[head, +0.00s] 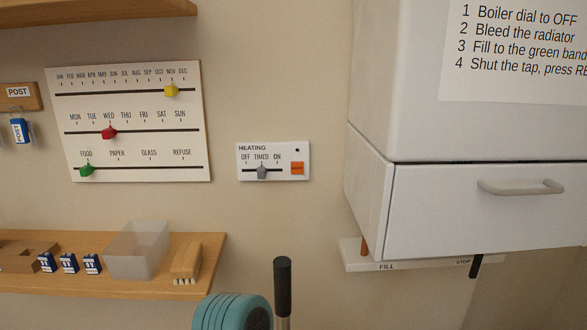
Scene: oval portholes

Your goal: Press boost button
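The panel also has a grey slider (262,173), standing below the word TIMED, and a small dark dot (297,150) above the button. Nothing covers the panel. Neither of my grippers shows in the head view.
A white boiler cabinet (420,205) with a drawer handle juts out at right, above a FILL/STOP ledge (420,264). A calendar board (130,145) hangs left. A wooden shelf (215,255) is lower left. A black-handled thing (283,287) and teal round object (232,312) rise below the panel.

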